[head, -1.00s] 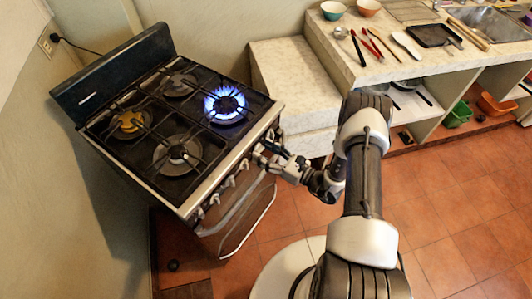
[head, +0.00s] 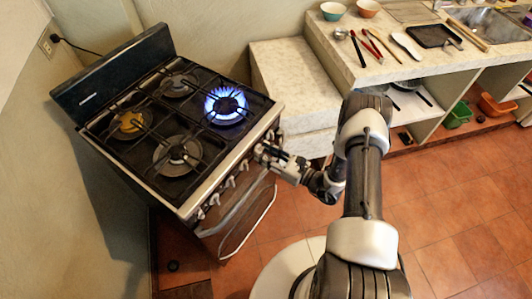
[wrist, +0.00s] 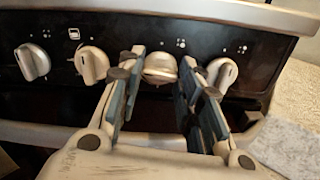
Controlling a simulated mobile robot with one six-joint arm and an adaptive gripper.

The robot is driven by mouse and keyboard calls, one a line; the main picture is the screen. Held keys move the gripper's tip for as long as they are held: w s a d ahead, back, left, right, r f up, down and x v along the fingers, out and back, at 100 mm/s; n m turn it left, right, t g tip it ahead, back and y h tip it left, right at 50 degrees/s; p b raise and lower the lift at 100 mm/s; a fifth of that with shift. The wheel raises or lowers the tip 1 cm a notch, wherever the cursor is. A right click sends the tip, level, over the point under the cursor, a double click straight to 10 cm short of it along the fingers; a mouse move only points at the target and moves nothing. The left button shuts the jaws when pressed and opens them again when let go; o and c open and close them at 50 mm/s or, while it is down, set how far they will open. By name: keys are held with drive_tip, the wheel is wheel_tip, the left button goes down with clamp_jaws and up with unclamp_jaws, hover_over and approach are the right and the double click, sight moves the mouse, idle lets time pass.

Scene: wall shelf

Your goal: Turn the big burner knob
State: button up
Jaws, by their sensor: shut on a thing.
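The burner knob (wrist: 160,66) between my fingers is rounded and pale metal, on the stove's black front panel. My gripper (wrist: 160,80) is shut on it in the wrist view, one finger on each side. In the head view my gripper (head: 266,156) is at the right end of the stove front and hides that knob. The stove (head: 190,194) has several burners. The right-hand burner (head: 226,105) burns with a blue flame ring; the others show no flame. The frames do not show which burner this knob serves.
Neighbouring knobs stand close by, one to the right (wrist: 222,74) and others to the left (wrist: 91,65). The oven handle (head: 250,235) juts out below. A stone counter (head: 385,60) with utensils stands to the right. The tiled floor (head: 450,200) is mostly clear.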

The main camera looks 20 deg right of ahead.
drive_tip(key=m+b, duration=0.1)
drive_tip(key=m, duration=0.2)
drive_tip(key=shift+f+m, duration=0.1)
drive_tip(key=shift+m, duration=0.3)
drive_tip(key=m, duration=0.4)
drive_tip(key=shift+m+b, duration=0.3)
drive_tip(key=shift+b, duration=0.1)
drive_tip(key=m, duration=0.4)
drive_tip(key=shift+m+b, duration=0.35)
drive_tip(key=shift+m, duration=1.55)
drive_tip(key=o, duration=1.1)
drive_tip(key=shift+c, duration=0.2)
drive_tip(key=shift+d, duration=0.1)
